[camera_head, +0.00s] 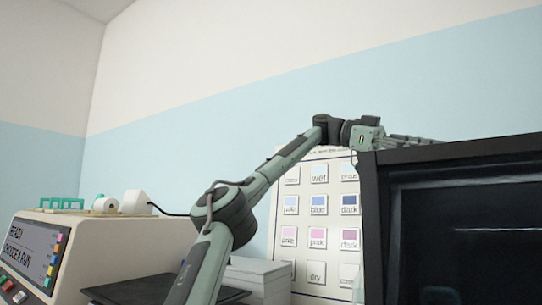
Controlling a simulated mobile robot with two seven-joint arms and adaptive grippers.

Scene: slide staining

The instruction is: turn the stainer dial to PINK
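The stainer (110,258) is a beige machine at the left. Its dark sloped screen (28,247) reads "READY CHOOSE A RUN", with a column of coloured tabs along the right side. My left arm rises from the bottom, right of the stainer. Its gripper (412,139) is up at the right, away from the stainer, partly hidden by the black-framed panel; its opening is unclear. My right gripper is out of view.
A wall chart (318,168) with blue and pink swatches hangs behind my arm. A large black-framed panel (370,215) blocks the right side. A grey box (258,274) and dark flat surface (150,290) lie low in the middle. Small white items and a green rack (62,203) top the stainer.

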